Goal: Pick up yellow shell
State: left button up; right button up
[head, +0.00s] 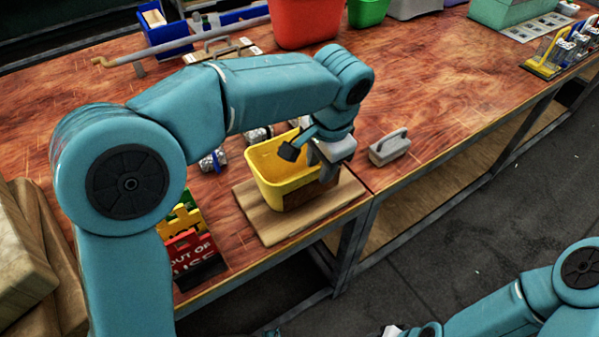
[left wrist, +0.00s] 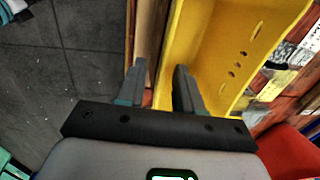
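The yellow shell (head: 262,160) is an open bin-like body with a brown patch on its front. It stands on a wooden board (head: 258,222) near the table's front edge. My left gripper (head: 308,161) is over the shell's right end, with its fingers apart. In the left wrist view my left gripper (left wrist: 160,85) is open: one finger overlaps the yellow shell (left wrist: 205,50), the other lies outside its near wall. I cannot tell whether either finger touches it. My right arm shows at the lower right; its gripper is mostly cut off by the bottom edge.
A grey block with a handle (head: 390,147) stands right of the board. A red and yellow sign (head: 188,245) stands to the left. Small metal parts (head: 212,161) lie behind the shell. A red bin (head: 305,22) and a blue bin (head: 165,30) are at the back. The right tabletop is mostly clear.

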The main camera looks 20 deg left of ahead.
aim_at(315, 185)
pick_arm(q)
jog(key=f, duration=0.3)
jog(key=a+f, duration=0.1)
jog(key=f, duration=0.1)
jog(key=shift+w+f+b, duration=0.25)
jog(key=shift+f+b, duration=0.1)
jog(key=shift+s, duration=0.1)
grip_shut()
